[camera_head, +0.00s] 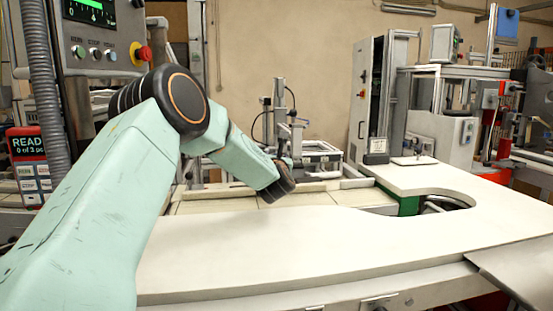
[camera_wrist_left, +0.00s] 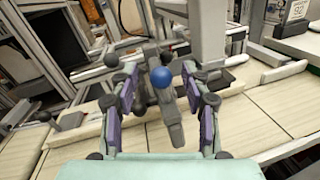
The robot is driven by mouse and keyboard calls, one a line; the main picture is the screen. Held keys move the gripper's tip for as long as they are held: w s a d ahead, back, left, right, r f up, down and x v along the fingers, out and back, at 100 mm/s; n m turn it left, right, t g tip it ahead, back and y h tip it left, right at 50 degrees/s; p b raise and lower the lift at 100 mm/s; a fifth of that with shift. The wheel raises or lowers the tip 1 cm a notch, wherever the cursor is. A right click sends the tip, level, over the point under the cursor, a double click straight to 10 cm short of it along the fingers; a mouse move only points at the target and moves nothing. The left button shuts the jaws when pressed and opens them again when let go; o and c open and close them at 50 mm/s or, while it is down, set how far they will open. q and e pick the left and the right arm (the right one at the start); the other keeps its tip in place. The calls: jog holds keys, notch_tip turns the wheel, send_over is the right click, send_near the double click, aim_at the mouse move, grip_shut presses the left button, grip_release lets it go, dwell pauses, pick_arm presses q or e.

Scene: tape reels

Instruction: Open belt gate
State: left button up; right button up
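In the left wrist view a grey lever-like bar (camera_wrist_left: 173,122) with a blue ball knob (camera_wrist_left: 162,77) stands over the pale belt (camera_wrist_left: 255,122); it looks like the gate's handle. My left gripper (camera_wrist_left: 157,72) is open, with one purple-padded finger on each side of the knob. No contact between fingers and knob shows. In the head view my left arm reaches over the belt (camera_head: 230,204), and its dark wrist end hides the fingers and the handle. My right gripper is in neither view.
A white worktop (camera_head: 330,245) with a round cutout lies in front of the belt and is clear. A fixture with a framed tray (camera_head: 320,153) stands behind the belt. A control panel with a red button (camera_head: 141,54) is at the upper left.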

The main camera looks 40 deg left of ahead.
pick_arm(q)
jog(key=shift+f, duration=0.25)
jog(key=v, duration=1.2)
jog(key=shift+r, duration=0.15)
dwell(0.3)
